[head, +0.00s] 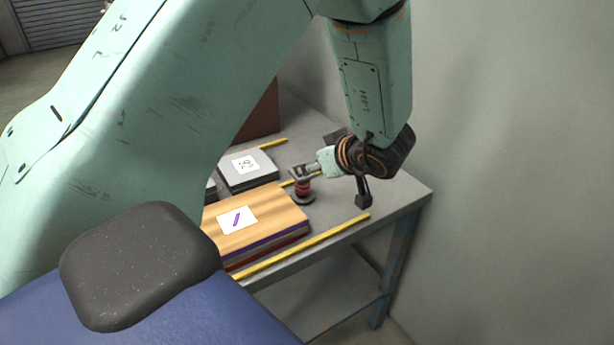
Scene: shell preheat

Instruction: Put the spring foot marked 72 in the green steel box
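A small red spring foot (303,187) with a dark round base stands upright on the grey table, right of the wooden-topped block. No number can be read on it. My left gripper (303,172) is at its top, coming in from the right. The fingers are too small to tell whether they are open or shut on it. I cannot make out a green steel box; my large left arm hides much of the left side. My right gripper is not in view.
The grey table (398,196) has yellow edge strips (310,243). On it are a wooden-topped block (270,222) with a purple mark on its label, a grey box (262,176) with a numbered label and a brown box (262,118) behind. A wall is close at right.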

